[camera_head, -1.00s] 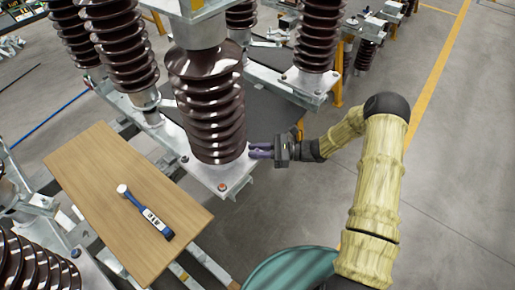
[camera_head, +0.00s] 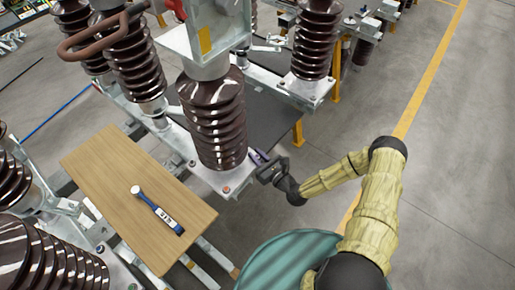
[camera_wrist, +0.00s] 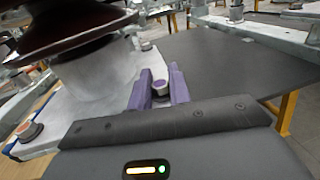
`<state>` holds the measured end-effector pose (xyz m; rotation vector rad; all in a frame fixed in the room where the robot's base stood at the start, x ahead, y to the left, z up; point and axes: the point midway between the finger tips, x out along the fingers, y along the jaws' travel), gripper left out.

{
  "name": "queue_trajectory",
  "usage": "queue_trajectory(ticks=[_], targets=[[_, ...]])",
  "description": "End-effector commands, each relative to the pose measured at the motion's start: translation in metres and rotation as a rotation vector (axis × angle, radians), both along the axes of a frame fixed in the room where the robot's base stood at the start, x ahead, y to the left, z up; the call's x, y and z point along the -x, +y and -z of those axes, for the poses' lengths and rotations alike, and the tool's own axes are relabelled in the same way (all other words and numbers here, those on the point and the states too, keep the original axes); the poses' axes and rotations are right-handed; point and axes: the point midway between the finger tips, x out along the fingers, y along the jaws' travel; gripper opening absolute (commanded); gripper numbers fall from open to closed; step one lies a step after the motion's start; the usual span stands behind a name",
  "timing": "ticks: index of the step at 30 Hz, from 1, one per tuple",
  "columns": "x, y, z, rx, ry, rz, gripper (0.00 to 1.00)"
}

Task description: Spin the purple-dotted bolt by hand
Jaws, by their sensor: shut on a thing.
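My gripper (camera_head: 256,157) is at the right corner of the metal base plate under the brown ribbed insulator (camera_head: 214,120). In the wrist view its two purple fingers (camera_wrist: 160,88) are closed around a small bolt (camera_wrist: 159,87) standing on the plate. The bolt's head shows between the fingers; its dot colour is hard to make out. In the head view the fingers hide this bolt.
A wooden board (camera_head: 100,165) with a blue-and-white tool (camera_head: 158,211) on it lies to the left. The insulator's wide ribs overhang close to my fingers. A dark panel (camera_wrist: 225,70) lies beyond the plate. Open grey floor (camera_head: 450,180) is to the right.

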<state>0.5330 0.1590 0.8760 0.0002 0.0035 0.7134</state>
Motion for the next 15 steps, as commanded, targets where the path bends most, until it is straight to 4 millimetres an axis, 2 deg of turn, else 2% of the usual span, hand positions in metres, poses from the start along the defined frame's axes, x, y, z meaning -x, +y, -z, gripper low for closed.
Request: queue_trajectory(ticks=[1, 15], targets=[[0.002, 0.0014, -0.0059, -0.002, 0.006, 0.031, 0.0], [0.0004, 0.0005, -0.001, -0.001, -0.002, 0.201, 0.0]])
